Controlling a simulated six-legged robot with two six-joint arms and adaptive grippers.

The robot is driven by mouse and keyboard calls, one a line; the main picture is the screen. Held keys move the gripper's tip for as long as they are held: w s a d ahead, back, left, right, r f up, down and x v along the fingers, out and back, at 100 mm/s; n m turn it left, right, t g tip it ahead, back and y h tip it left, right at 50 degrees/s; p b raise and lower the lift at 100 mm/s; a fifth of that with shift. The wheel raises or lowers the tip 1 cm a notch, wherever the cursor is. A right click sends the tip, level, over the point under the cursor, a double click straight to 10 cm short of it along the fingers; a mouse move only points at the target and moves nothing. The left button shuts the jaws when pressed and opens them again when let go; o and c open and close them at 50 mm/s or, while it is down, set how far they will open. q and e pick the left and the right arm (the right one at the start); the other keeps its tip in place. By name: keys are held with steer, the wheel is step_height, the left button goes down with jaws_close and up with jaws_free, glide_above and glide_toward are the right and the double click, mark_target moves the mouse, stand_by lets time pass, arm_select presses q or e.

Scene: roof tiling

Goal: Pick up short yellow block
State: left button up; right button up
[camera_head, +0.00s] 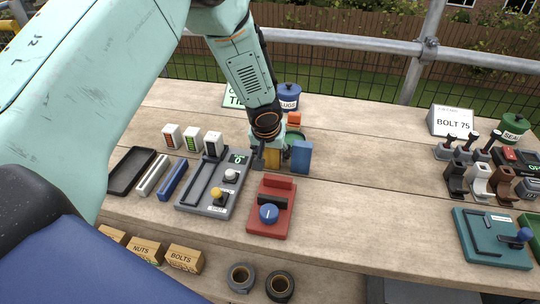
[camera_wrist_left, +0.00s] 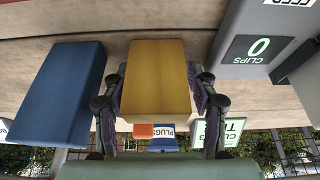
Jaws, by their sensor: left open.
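The short yellow block (camera_head: 272,158) stands on the wooden bench, partly hidden by my left gripper in the head view. In the left wrist view the yellow block (camera_wrist_left: 157,75) is between the two fingers of my left gripper (camera_wrist_left: 158,100). The fingers are open, one on each side of it, and I cannot tell whether either touches it. In the head view my left gripper (camera_head: 268,152) comes down from above at the block. My right gripper is not in view.
A blue block (camera_head: 301,157) stands close to the right of the yellow one; it also shows in the left wrist view (camera_wrist_left: 62,90). A grey clips device (camera_head: 210,192) is to the left. A red device (camera_head: 270,210) with a blue knob is in front.

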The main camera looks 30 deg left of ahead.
arm_select(q)
steer(key=shift+d+r, duration=0.1)
steer(key=shift+d, duration=0.15)
steer(key=shift+c, duration=1.2)
steer(key=shift+a, duration=0.15)
steer(key=c, duration=0.5)
steer(key=shift+c, duration=0.7)
